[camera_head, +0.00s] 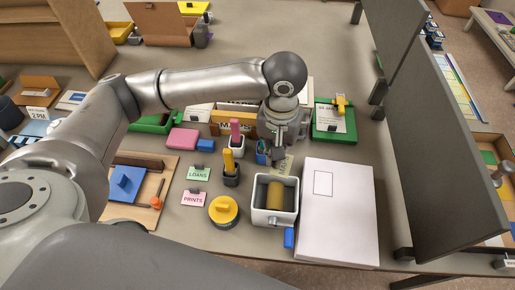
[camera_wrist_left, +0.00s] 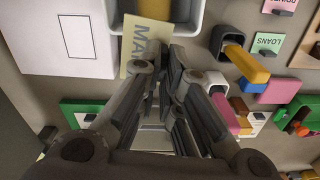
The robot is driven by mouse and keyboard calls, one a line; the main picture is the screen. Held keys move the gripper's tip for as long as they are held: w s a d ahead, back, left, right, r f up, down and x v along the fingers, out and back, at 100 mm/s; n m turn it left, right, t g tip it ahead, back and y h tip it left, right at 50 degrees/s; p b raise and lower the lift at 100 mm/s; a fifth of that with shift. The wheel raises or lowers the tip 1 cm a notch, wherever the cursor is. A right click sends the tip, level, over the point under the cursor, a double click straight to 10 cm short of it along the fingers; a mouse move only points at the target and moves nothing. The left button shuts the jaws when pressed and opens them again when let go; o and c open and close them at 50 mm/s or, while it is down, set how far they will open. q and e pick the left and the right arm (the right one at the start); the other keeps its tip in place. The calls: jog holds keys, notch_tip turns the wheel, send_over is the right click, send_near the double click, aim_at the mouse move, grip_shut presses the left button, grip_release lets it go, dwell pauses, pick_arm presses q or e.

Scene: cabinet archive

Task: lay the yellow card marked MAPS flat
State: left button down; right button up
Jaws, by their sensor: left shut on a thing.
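The pale yellow card (camera_head: 284,165) shows just below my left gripper (camera_head: 277,150) in the head view, beside the grey bin. In the left wrist view the card (camera_wrist_left: 146,45) shows the letters "MA", and the rest of the word is hidden by a finger. My left gripper (camera_wrist_left: 165,68) is shut on the card near its edge. I cannot tell whether the card touches the table or how far it is tilted. My right gripper is not in view.
The grey bin (camera_head: 261,212) with a yellow roll (camera_head: 275,195) and a white box (camera_head: 336,225) stand close by. Pen cups (camera_head: 231,178), the green LOANS card (camera_head: 198,173) and pink PRINTS card (camera_head: 194,198) lie left. A dark panel (camera_head: 455,150) stands right.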

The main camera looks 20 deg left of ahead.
pick_arm(q)
jog(key=w+d+r+n+p, duration=0.1)
jog(key=w+d+r+p, duration=0.15)
jog(key=d+p, duration=0.2)
jog(key=w+d+r+n+p, duration=0.1)
jog(key=w+d+r+p, duration=0.15)
jog(key=d, duration=0.35)
notch_tip(320, 180, down, 8)
jog(key=b, duration=0.1)
jog(key=shift+w+d+f+b, duration=0.15)
jog(key=shift+d+f+b, duration=0.1)
jog(key=shift+b, duration=0.15)
jog(key=shift+r, duration=0.15)
jog(key=shift+f, duration=3.05)
jog(key=shift+f, duration=0.2)
